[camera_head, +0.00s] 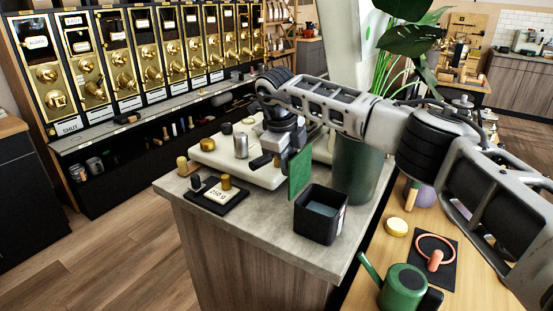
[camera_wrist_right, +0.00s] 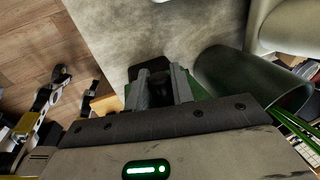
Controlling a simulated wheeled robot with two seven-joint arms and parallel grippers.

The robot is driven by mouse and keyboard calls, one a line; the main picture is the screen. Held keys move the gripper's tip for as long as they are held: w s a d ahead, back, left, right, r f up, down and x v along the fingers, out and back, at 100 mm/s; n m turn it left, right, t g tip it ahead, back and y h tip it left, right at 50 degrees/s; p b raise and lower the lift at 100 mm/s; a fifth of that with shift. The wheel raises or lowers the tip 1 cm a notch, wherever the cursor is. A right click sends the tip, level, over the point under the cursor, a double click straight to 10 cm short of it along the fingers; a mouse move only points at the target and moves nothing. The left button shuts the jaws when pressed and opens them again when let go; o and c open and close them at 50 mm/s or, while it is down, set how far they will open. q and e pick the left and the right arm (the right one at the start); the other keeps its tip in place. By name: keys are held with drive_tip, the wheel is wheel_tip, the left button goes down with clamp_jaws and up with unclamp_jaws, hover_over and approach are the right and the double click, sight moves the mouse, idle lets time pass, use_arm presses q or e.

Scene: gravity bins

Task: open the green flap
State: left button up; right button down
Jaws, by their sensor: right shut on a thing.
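The green flap (camera_head: 300,175) is a flat panel standing upright at the left side of an open dark square bin (camera_head: 320,232) on the grey counter. Its lower edge is at the bin's rim; I cannot make out a hinge. My right gripper (camera_head: 280,160) comes down from above on the flap's left side. In the right wrist view its fingers (camera_wrist_right: 166,82) are close together on a dark part in front of green surface (camera_wrist_right: 202,92), which looks like the flap. The exact contact is hidden.
A pale scale or tray (camera_head: 222,163) with a metal canister (camera_head: 241,145) lies behind. A black pad marked 250 g (camera_head: 217,198) is at the front left. A big green planter (camera_head: 358,172) stands right of the bin. A green watering can (camera_head: 402,290) is at the lower right.

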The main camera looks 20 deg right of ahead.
idle(0.3)
drive_tip(key=c, duration=1.2)
unclamp_jaws()
drive_tip(key=shift+c, duration=0.2)
use_arm(q)
drive_tip(key=shift+w+d+f+b, duration=0.1)
drive_tip(key=shift+d+f+b, duration=0.25)
drive_tip(key=shift+b, duration=0.65)
use_arm(e)
drive_tip(key=v, duration=1.5)
drive_tip(key=shift+r, duration=0.4)
use_arm(q)
drive_tip(key=shift+a+f, duration=0.1)
drive_tip(key=shift+a, duration=0.05)
